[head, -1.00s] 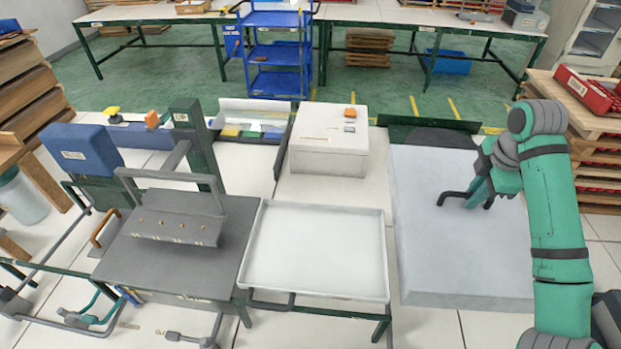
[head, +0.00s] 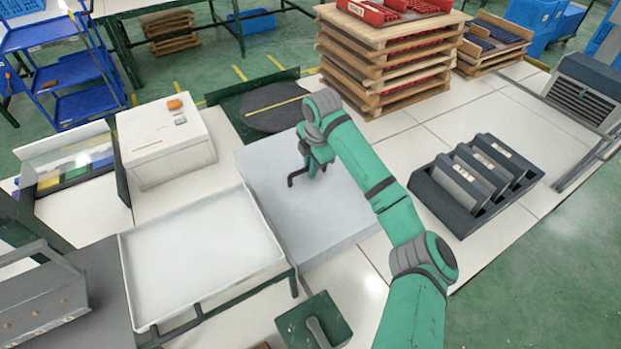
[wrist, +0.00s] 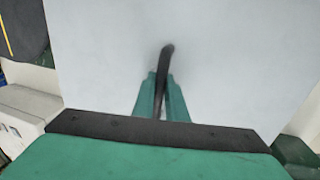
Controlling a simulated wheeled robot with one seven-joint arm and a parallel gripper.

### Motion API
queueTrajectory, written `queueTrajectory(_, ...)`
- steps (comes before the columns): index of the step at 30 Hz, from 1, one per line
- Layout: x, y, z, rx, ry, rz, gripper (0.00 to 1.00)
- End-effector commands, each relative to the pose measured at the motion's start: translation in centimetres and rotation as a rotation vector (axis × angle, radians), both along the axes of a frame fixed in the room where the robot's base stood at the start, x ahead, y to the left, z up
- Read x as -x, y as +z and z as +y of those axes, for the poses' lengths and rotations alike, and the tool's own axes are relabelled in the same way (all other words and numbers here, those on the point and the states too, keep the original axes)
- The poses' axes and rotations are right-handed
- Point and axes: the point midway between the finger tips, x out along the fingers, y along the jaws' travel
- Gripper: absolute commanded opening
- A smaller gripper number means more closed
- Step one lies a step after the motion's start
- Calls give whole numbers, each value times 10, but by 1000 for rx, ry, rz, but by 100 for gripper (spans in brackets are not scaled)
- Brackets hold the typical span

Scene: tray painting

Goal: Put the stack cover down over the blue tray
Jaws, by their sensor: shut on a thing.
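The stack cover (head: 335,215) is a large pale grey box with a dark bar handle (head: 297,178), right of the white tray in the head view. My gripper (head: 308,168) is shut on that handle from above. In the wrist view the green fingers of my gripper (wrist: 161,100) close around the handle, and the pale top of the cover (wrist: 230,60) fills most of the picture. I cannot tell whether the cover is lifted. A dark blue tray (head: 493,38) lies on a low wooden stack at the back right; whatever is under the cover is hidden.
A tall stack of wooden boards with red trays (head: 385,15) stands behind the cover. A dark rack with upright plates (head: 475,185) is at the right. A shallow white tray (head: 200,250) and a white box (head: 165,140) are at the left.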

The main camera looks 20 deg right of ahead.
Motion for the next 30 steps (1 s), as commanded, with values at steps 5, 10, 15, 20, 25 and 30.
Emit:
queueTrajectory(5, 0, -11, -1, -1, -1, -2, 0)
queueTrajectory(10, 0, -25, 0, -1, -1, 0, 0)
queueTrajectory(15, -1, -46, 1, 0, 1, -1, 0)
queueTrajectory(20, -1, -50, 1, 0, 2, -2, 0)
queueTrajectory(25, -1, -50, 2, 0, 3, -2, 0)
queueTrajectory(30, 0, -51, 0, 0, 0, 0, 31)
